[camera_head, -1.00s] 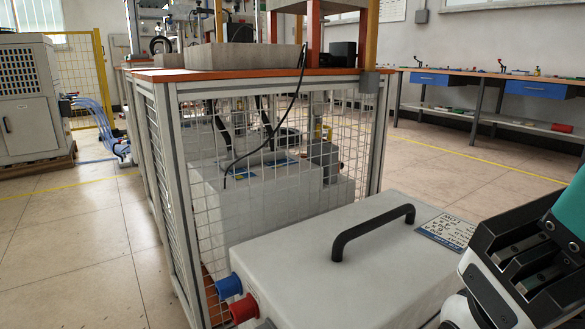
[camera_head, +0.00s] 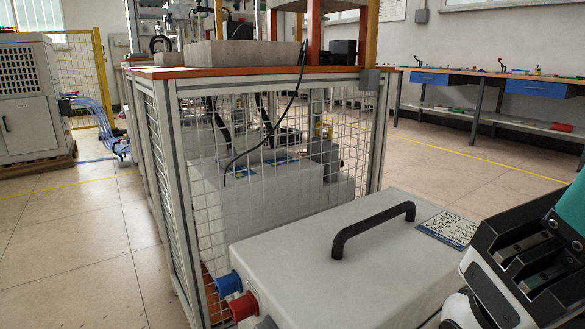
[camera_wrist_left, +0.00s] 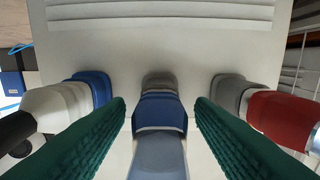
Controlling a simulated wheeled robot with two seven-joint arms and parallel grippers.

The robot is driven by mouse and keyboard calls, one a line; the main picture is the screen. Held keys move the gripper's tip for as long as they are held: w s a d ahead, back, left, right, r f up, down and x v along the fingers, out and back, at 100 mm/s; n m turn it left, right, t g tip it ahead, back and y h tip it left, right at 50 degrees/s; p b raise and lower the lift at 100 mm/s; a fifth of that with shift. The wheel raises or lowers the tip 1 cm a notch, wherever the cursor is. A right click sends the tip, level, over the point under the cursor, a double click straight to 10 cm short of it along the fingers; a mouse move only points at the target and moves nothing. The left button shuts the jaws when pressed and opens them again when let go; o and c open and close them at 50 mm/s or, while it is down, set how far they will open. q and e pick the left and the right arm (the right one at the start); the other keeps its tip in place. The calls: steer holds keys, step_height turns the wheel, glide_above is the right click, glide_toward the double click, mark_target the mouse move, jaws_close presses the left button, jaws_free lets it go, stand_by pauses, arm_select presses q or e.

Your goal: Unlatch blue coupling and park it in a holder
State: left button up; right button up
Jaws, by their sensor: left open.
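In the left wrist view a blue coupling (camera_wrist_left: 160,112) with a paler blue-grey body sits at a grey socket in the middle of a pale panel. My left gripper (camera_wrist_left: 160,112) is open, its green ribbed fingers on either side of this coupling; whether they touch it is unclear. A blue collar with a whitish-grey connector (camera_wrist_left: 55,103) is to its left and a red connector (camera_wrist_left: 285,118) at a grey socket to its right. The left gripper is outside the head view. My right gripper (camera_head: 520,262) is at the lower right of the head view; its finger opening is not clear.
A pale box (camera_head: 345,255) with a black handle (camera_head: 370,230), a blue socket (camera_head: 228,284) and a red socket (camera_head: 243,306) stands before a mesh-sided table (camera_head: 230,73). A pale cabinet (camera_head: 30,110) with blue hoses (camera_head: 95,115) is far left. Open floor lies at left.

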stand_by(0.8)
arm_select(q)
jaws_close()
steer(key=v, duration=0.6)
steer(key=shift+b, duration=0.4)
stand_by(0.8)
steer(key=shift+r, duration=0.1)
stand_by(0.5)
